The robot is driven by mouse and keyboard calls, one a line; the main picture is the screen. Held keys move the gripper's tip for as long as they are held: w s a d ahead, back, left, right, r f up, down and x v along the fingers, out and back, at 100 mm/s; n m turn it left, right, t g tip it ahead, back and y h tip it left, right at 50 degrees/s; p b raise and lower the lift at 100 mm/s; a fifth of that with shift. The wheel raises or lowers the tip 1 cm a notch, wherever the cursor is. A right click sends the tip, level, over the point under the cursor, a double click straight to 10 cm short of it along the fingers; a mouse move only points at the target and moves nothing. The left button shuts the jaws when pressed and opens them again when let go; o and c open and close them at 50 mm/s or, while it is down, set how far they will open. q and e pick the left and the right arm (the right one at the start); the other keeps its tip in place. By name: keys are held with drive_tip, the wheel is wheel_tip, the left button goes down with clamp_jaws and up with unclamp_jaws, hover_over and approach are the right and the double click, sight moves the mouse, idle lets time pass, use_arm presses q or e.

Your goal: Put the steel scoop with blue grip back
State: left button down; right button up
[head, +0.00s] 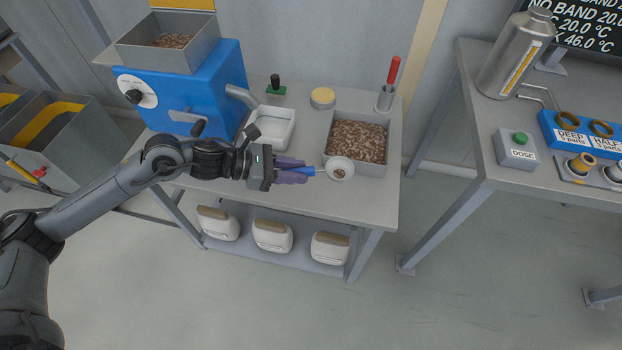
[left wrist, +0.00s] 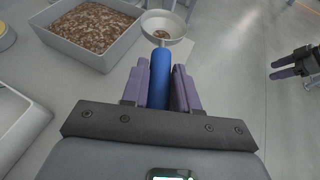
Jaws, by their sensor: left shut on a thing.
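The steel scoop (head: 347,162) has a round bowl with a little brown grain in it and a blue grip. My left gripper (head: 303,171) is shut on the blue grip, with the bowl pointing away from it. In the left wrist view the blue grip (left wrist: 159,78) lies between the purple fingers, and the scoop's bowl is ahead. The bowl shows by the near left corner of a grey bin of brown grain (head: 384,169); its height over the table is hard to tell. My right gripper (left wrist: 285,68) shows small at the right of the left wrist view; its opening is unclear.
A white tray (head: 289,147), a round yellow-topped item (head: 323,97), a green block with a black knob (head: 276,90) and a red-handled tool in a holder (head: 393,71) stand on the table. A blue machine (head: 228,70) stands left. The table's front right is bare.

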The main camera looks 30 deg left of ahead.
sight(286, 202)
use_arm(q)
drive_tip(key=shift+s+a+f+n, duration=0.3)
drive_tip(key=shift+s+a+f, duration=0.2)
drive_tip(key=shift+a+f, duration=0.35)
drive_tip(key=shift+s+a+f, duration=0.3)
drive_tip(key=shift+a+f, duration=0.15)
drive_tip(key=shift+f, duration=0.2)
drive_tip(key=f, duration=0.1)
drive_tip(key=f+b, duration=0.2)
drive_tip(key=shift+d+f, duration=0.25)
drive_tip(key=shift+f, duration=0.15)
drive_tip(key=shift+a+f, duration=0.1)
drive_tip(key=shift+f, duration=0.55)
drive_tip(key=shift+f+b, duration=0.5)
drive_tip(key=shift+f, duration=0.15)
use_arm(e)
drive_tip(key=f, duration=0.3)
drive_tip(key=shift+s+a+f, duration=0.15)
drive_tip(key=shift+s+a, duration=0.1)
drive_tip(key=shift+a, duration=0.15)
drive_tip(key=shift+a+f, duration=0.1)
drive_tip(key=shift+a, duration=0.05)
use_arm(q)
drive_tip(key=shift+f+b, duration=0.6)
drive_tip(key=shift+b, duration=0.05)
use_arm(e)
drive_tip(key=shift+f, duration=0.55)
